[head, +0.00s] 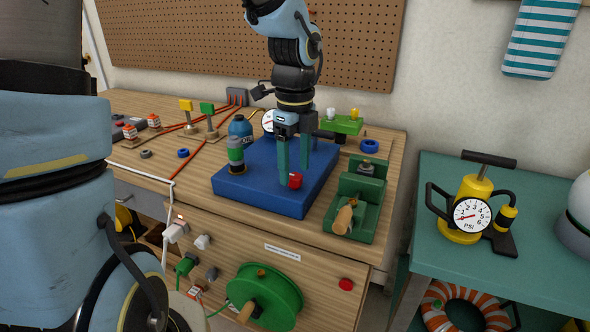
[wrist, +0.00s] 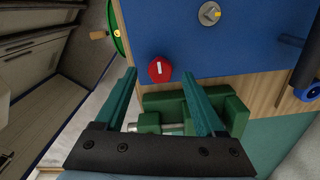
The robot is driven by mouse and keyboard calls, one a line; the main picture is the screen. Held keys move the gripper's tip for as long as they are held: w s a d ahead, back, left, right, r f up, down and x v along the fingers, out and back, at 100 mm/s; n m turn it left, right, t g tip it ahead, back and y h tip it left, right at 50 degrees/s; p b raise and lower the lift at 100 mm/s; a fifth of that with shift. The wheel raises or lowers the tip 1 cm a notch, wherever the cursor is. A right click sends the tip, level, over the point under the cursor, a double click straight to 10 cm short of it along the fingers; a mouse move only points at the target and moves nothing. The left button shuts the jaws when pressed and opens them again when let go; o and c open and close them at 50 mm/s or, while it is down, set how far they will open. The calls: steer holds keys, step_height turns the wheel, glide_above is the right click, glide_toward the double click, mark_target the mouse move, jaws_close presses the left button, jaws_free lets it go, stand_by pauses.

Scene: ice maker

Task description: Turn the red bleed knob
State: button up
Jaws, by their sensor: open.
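The red bleed knob (head: 295,180) is near the front right part of the blue block (head: 232,191) on the workbench. In the wrist view the knob (wrist: 162,69) is round with a white bar mark, near the blue block's edge. My gripper (head: 294,168) points down over the block with two green fingers. Its fingers are apart, and nothing is held. In the head view the fingertips appear close to the knob. In the wrist view the knob shows between and just beyond the fingertips (wrist: 157,76); contact cannot be told.
A green vise-like fixture (head: 357,205) stands right of the block. A green reel (head: 272,296) is on the bench front. A yellow pump (head: 470,200) stands on a teal table.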

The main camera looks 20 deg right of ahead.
steer(key=shift+f, duration=0.7)
jaws_close()
